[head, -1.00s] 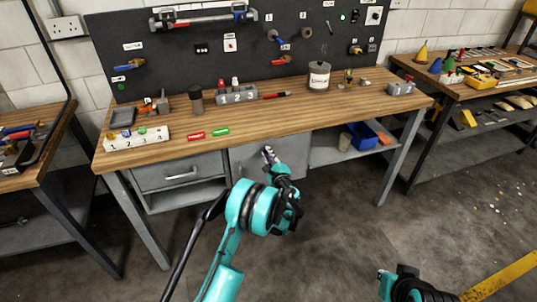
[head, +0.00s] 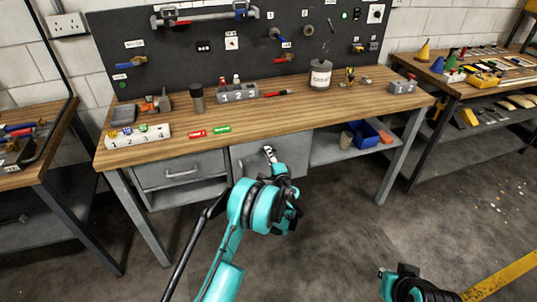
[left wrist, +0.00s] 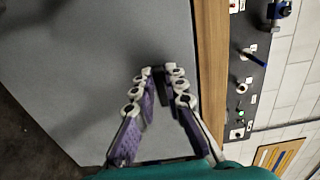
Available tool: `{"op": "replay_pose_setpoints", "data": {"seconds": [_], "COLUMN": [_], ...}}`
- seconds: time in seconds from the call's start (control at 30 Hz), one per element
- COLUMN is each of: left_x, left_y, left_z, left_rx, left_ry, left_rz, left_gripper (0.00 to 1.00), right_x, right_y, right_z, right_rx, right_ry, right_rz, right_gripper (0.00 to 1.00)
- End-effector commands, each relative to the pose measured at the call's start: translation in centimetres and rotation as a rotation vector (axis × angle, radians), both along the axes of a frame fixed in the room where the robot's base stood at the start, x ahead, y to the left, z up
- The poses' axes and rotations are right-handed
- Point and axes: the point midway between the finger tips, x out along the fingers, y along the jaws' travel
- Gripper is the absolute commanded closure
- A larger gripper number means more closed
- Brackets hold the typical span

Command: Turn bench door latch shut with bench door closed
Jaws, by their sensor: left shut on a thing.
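The bench door (head: 243,152) is a grey panel under the wooden worktop, between the drawer and the open shelf. It looks closed, flush with the bench front. It fills much of the left wrist view (left wrist: 100,60). My left gripper (head: 269,152) is at the upper part of the door. In the left wrist view its fingers (left wrist: 159,74) are shut around a small dark piece (left wrist: 172,78) at the door's edge by the worktop, which looks like the latch. The fingers hide most of it, so its angle is unclear. My right gripper (head: 384,273) is low at the bottom right, partly seen.
The wooden worktop (head: 300,110) holds a canister (head: 320,75), a numbered block (head: 140,137) and small tools. A drawer (head: 180,172) is left of the door. A blue bin (head: 365,134) stands on the shelf to the right. The floor in front is clear.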

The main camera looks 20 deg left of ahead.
Motion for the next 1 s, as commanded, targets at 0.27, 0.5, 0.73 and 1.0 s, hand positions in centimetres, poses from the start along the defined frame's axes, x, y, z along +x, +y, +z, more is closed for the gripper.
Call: {"op": "replay_pose_setpoints", "data": {"seconds": [0.27, 0.5, 0.73, 1.0], "left_x": [0.0, 0.0, 0.0, -1.3], "left_y": [0.0, 0.0, 0.0, -1.0], "left_z": [-0.1, -0.1, 0.0, 0.0], "left_rx": [-0.011, -0.01, -0.01, -0.008], "left_ry": [-0.007, -0.006, -0.005, -0.006], "left_rz": [0.0, 0.0, 0.0, -0.002], "left_gripper": [1.0, 0.75, 0.67, 0.67], "right_x": [0.0, 0.0, 0.0, 0.0], "right_y": [0.0, 0.0, 0.0, 0.0], "right_z": [0.0, 0.0, 0.0, 0.0], "right_rx": [0.0, 0.0, 0.0, 0.0], "right_ry": [0.0, 0.0, 0.0, 0.0], "right_rz": [0.0, 0.0, 0.0, 0.0], "right_gripper": [1.0, 1.0, 1.0, 1.0]}}
